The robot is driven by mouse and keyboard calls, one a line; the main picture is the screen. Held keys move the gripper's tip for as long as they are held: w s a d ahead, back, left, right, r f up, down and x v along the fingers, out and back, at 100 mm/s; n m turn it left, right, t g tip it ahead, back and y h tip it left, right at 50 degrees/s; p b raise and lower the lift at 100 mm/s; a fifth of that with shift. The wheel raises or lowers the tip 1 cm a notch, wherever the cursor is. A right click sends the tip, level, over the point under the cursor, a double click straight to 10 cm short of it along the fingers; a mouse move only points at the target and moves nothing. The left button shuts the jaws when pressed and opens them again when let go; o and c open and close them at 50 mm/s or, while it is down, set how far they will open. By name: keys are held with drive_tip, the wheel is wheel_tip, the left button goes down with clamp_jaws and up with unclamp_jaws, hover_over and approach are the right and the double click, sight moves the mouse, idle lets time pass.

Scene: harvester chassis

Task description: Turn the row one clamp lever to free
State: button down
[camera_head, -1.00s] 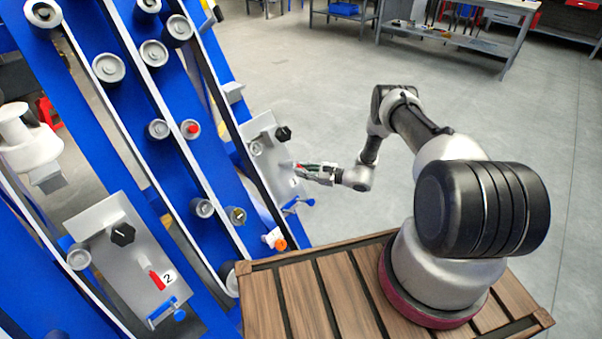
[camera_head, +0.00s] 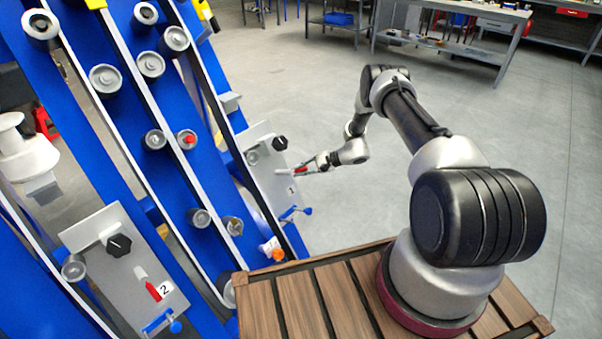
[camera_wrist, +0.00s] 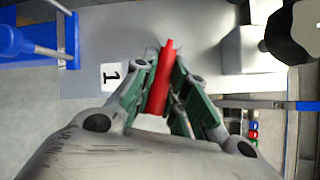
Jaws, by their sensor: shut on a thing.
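The row one clamp lever, a red handle (camera_wrist: 161,80), stands out from a grey plate (camera_wrist: 105,35) marked with a black 1 (camera_wrist: 112,76) in the wrist view. My gripper (camera_wrist: 163,72) is shut on it, with a green-lined finger on each side. In the head view the gripper (camera_head: 303,170) is at the right-hand plate (camera_head: 270,165), and some red of the lever shows between the fingers. The lever's pivot end is partly hidden.
A black knob (camera_head: 280,143) sits above the lever on the same plate, and a blue-handled clamp (camera_head: 297,212) below. A second plate (camera_head: 115,265) marked 2, with its own red lever (camera_head: 153,291), is at lower left. Open floor lies beyond my arm.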

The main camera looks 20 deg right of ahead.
drive_tip(key=shift+w+r+n+h, duration=0.15)
drive_tip(key=shift+n+h, duration=0.15)
drive_tip(key=shift+n, duration=0.2)
drive_tip(key=c, duration=1.4)
unclamp_jaws()
drive_tip(key=v, duration=1.2)
